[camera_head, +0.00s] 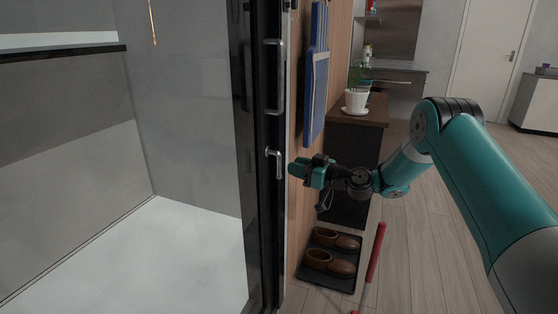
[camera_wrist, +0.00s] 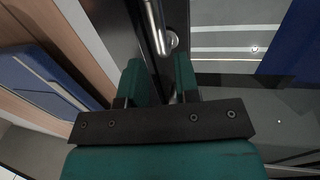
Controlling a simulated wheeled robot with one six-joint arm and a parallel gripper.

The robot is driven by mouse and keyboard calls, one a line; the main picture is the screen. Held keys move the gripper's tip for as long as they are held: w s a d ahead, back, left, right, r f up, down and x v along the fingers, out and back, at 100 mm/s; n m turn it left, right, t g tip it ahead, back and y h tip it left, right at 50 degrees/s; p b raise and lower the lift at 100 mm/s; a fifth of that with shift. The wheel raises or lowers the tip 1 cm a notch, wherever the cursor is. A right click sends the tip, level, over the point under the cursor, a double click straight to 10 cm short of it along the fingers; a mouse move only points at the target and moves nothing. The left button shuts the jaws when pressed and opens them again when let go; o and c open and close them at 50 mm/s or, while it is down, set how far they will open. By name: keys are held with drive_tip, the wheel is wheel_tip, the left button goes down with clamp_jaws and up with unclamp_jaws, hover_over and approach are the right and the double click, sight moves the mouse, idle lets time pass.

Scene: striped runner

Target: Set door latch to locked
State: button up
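The door latch (camera_head: 275,157) is a small metal lever on the black door frame, below the long pull handle. Its lever hangs down in the head view. My gripper (camera_head: 295,168) is just right of the latch, with a small gap seeming to show between them. In the wrist view my gripper's two teal fingers (camera_wrist: 158,72) are spread apart. A small bit of metal shows low between them, mostly hidden by the gripper; I cannot tell if it is the latch. The head view does not show the fingers clearly.
The metal pull handle (camera_head: 275,77) is above the latch; a metal bar (camera_wrist: 154,22) runs just beyond the fingertips. Blue panels (camera_head: 316,85) hang on the wooden wall. A cabinet with a potted plant (camera_head: 356,98), a shoe tray (camera_head: 327,279) and a red-handled stick (camera_head: 375,252) are nearby.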

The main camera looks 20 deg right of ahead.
sight(279, 161)
drive_tip(key=x, duration=0.6)
drive_tip(key=shift+w+a, duration=0.15)
drive_tip(key=shift+w, duration=0.1)
drive_tip(key=shift+c, duration=0.3)
clamp_jaws()
